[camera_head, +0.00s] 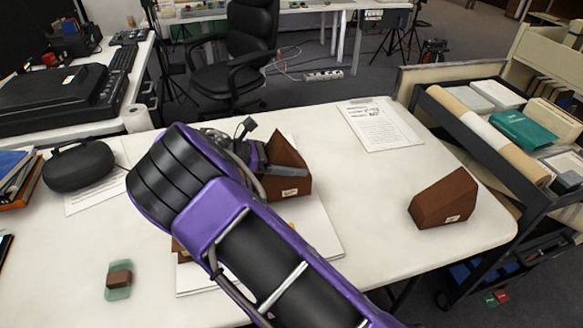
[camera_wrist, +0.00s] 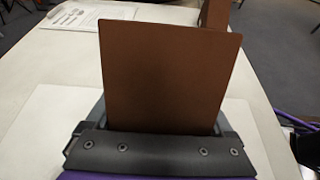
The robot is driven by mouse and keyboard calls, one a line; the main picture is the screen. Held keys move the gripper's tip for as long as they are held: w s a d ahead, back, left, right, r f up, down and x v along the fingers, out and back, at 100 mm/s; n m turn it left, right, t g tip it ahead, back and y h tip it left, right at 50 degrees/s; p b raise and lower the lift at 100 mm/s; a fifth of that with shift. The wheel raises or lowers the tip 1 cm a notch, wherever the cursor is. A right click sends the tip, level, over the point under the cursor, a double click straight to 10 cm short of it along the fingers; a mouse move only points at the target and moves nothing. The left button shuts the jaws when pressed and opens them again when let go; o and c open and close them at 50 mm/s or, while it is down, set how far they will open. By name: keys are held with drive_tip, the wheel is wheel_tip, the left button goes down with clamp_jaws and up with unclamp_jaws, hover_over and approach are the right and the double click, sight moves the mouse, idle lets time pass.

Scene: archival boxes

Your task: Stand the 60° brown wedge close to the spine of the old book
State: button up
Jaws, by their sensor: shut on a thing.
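My gripper (camera_head: 268,170) is shut on a tall brown wedge (camera_head: 288,168) with a small white label. The wedge is upright over the back part of a white board; I cannot tell whether it touches the board. In the wrist view the brown face of this wedge (camera_wrist: 170,75) fills the middle, between the fingers. A second, lower brown wedge (camera_head: 445,202) stands at the table's right, apart from my gripper; its edge shows at the top of the wrist view (camera_wrist: 214,14). My arm hides most of the white board (camera_head: 318,235) and a brown thing (camera_head: 178,248), possibly the old book.
A printed sheet (camera_head: 381,126) lies at the back. A black case (camera_head: 78,166) sits at the left, and a small brown block on a green piece (camera_head: 119,279) at the front left. A loaded cart (camera_head: 480,150) stands at the right. The table between board and second wedge is clear.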

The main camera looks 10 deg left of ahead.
drive_tip(key=shift+f, duration=0.85)
drive_tip(key=shift+f, duration=0.1)
drive_tip(key=o, duration=1.1)
drive_tip(key=v, duration=1.2)
drive_tip(key=shift+a+p, duration=0.1)
drive_tip(key=shift+p, duration=0.3)
